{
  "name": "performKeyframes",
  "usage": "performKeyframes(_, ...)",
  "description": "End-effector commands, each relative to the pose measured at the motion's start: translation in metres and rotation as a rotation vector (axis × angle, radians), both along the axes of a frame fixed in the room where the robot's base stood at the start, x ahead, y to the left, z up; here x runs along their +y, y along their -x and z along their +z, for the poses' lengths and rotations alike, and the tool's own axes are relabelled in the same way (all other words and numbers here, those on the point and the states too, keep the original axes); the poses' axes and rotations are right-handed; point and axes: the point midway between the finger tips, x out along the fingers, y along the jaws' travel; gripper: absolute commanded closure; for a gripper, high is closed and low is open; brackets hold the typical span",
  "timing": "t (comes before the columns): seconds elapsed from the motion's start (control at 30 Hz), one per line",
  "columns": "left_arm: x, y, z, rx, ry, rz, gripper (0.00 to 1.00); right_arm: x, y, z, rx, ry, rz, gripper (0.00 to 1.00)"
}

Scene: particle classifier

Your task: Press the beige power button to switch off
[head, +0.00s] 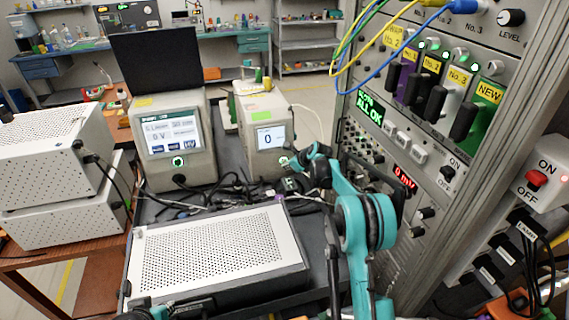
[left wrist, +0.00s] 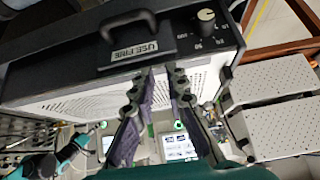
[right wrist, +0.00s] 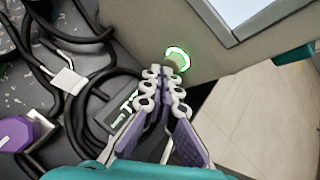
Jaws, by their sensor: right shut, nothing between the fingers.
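The beige power button (right wrist: 169,64) sits inside a green-lit ring on the front of the right-hand beige instrument (head: 263,108). In the head view the lit button (head: 283,161) shows low on that instrument, just left of my right gripper (head: 295,166). In the right wrist view my right gripper (right wrist: 161,71) is shut and empty. Its tips are right at the button; I cannot tell whether they touch it. My left gripper (left wrist: 164,72) is open and empty, in front of the perforated box. In the head view only a little of it shows at the bottom edge.
A second beige instrument (head: 164,135) with a lit screen stands left of the first. A perforated box (head: 222,245) lies in front. Black cables (right wrist: 85,30) lie by the button. A tall rack (head: 440,160) with cables and switches stands close on the right.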

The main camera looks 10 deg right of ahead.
Motion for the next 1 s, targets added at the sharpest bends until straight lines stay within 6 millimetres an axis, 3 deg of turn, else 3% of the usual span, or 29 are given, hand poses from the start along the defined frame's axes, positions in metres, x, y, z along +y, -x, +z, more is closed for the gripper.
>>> performKeyframes(1.0,0.0,0.0,0.003,0.0,0.0,0.0,0.86,0.001,-0.013,0.0,-0.001,-0.001,0.0,1.0)
